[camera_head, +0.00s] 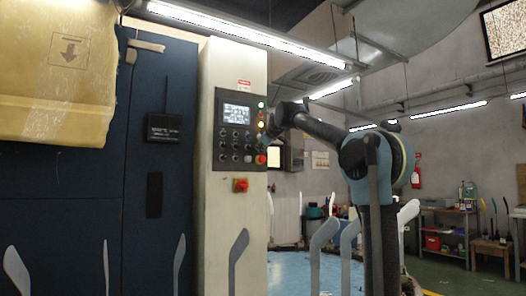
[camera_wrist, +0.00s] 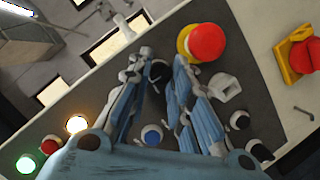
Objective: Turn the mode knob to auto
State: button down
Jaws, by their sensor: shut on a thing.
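The dark control panel (camera_head: 228,154) is on a tall cream cabinet in the head view, with rows of small knobs below a lit screen (camera_head: 236,113). My gripper (camera_head: 268,138) is at the panel's right edge in the head view. In the wrist view my gripper (camera_wrist: 163,64) has its two fingers on either side of a black knob (camera_wrist: 159,73) and is shut on it. The fingers partly hide the knob, and no label is readable, so I cannot tell its setting or confirm that it is the mode knob.
A red mushroom button (camera_wrist: 207,42) on a yellow base is close beside the right finger. Other knobs, one with a blue cap (camera_wrist: 152,134), and a white switch (camera_wrist: 225,87) surround the fingers. A red-and-yellow rotary switch (camera_head: 241,185) is lower on the cabinet.

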jog(key=shift+w+d+r+m+g+y, duration=0.1)
jog(key=shift+m+g+y, duration=0.35)
jog(key=shift+m, duration=0.55)
jog(key=shift+w+d+r+m+g+y, duration=0.15)
jog(key=shift+m+g+y, duration=0.25)
jog(key=shift+m, duration=0.6)
jog(key=shift+d+f+m+g+y, duration=0.1)
jog(key=shift+m+g+y, duration=0.3)
jog(key=shift+m, duration=0.6)
jog(key=c, duration=1.7)
grip_release()
jog(key=v, duration=1.2)
jog(key=shift+d, duration=0.15)
